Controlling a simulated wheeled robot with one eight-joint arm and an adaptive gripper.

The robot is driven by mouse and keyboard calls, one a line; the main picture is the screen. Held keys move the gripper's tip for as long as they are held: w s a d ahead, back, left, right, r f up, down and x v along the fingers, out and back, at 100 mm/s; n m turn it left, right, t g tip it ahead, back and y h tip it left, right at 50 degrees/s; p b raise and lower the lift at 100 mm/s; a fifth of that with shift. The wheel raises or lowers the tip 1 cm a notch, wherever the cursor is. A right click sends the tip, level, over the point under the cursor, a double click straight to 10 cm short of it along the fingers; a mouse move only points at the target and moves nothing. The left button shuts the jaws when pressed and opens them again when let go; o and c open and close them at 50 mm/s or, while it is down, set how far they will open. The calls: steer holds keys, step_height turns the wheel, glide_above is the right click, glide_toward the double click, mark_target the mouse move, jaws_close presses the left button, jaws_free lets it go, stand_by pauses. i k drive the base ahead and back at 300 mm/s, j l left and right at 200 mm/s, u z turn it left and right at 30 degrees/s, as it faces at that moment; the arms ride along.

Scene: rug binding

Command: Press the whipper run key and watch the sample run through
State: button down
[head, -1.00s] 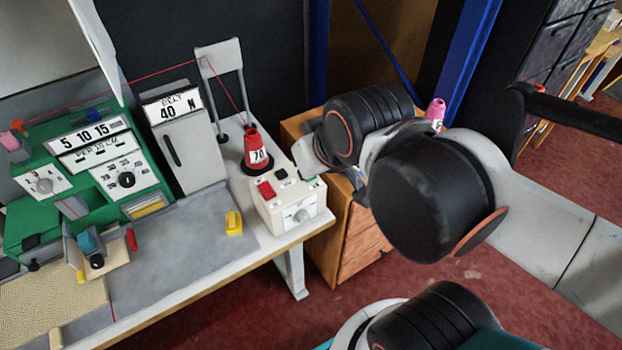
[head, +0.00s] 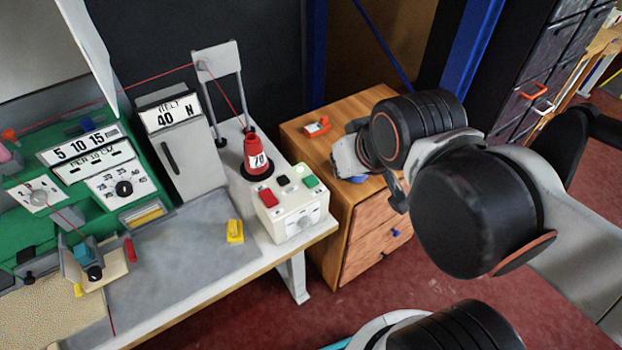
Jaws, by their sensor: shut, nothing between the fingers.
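A cream control box (head: 296,217) stands at the bench's right end. It has a red key (head: 268,198), a dark key, a green key (head: 311,182), a front dial and a small bright spot on top. My gripper (head: 346,160) is right of the box and apart from it, above the wooden cabinet; it is shut and empty, its fingertips poorly seen. The green machine (head: 95,215) carries dials and a 5-10-15 scale. A tan textured sample (head: 50,315) lies at lower left, cut by the frame edge. Red thread runs from the machine over a grey stand to a red cone (head: 257,158) marked 70.
A grey unit (head: 183,150) reading 40 N stands behind the bench top. A yellow piece (head: 235,231) lies on the grey surface. Blue posts and dark drawers stand behind.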

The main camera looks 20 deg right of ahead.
mark_target(310, 181)
steer(key=i+l+u, duration=0.2)
steer(key=i, duration=0.2)
steer(key=u, duration=1.75)
